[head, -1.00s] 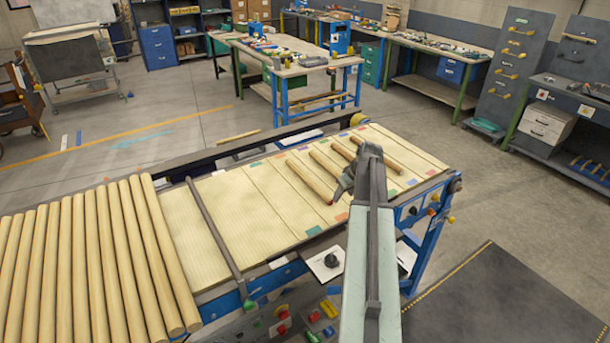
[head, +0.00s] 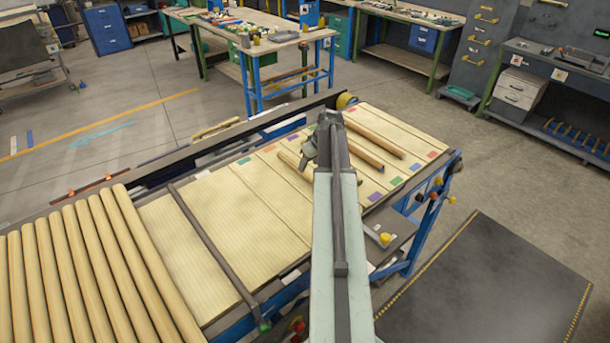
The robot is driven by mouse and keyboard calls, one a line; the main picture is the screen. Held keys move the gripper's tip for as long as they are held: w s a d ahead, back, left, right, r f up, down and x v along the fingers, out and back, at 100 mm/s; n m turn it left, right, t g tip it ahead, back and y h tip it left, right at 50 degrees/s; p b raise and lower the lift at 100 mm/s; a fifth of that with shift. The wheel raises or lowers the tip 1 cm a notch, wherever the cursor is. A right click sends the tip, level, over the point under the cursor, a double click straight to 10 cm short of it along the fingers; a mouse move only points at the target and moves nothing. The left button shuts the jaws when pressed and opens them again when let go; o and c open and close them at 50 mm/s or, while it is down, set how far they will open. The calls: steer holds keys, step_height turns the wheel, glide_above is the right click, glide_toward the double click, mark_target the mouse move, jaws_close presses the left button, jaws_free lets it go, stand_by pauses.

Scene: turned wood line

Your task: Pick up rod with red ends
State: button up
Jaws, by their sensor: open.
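A row of several thick plain rods (head: 95,265) fills the left side of the line. Coloured tags line the bed's edges. A dark floor mat (head: 490,285) lies at the right, with open floor around it.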

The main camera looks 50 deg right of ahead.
mark_target(306, 173)
steer(key=shift+d+b+x, duration=0.2)
steer(key=shift+b+x, duration=0.3)
steer(key=shift+x, duration=0.6)
steer(key=shift+s+f+b, duration=0.1)
steer(key=shift+f+b, duration=0.35)
steer(key=b+x, duration=0.3)
steer(key=x, duration=0.1)
steer(key=shift+d+f+b, duration=0.1)
steer(key=shift+b, duration=0.3)
steer(key=shift+r, duration=0.2)
jaws_close()
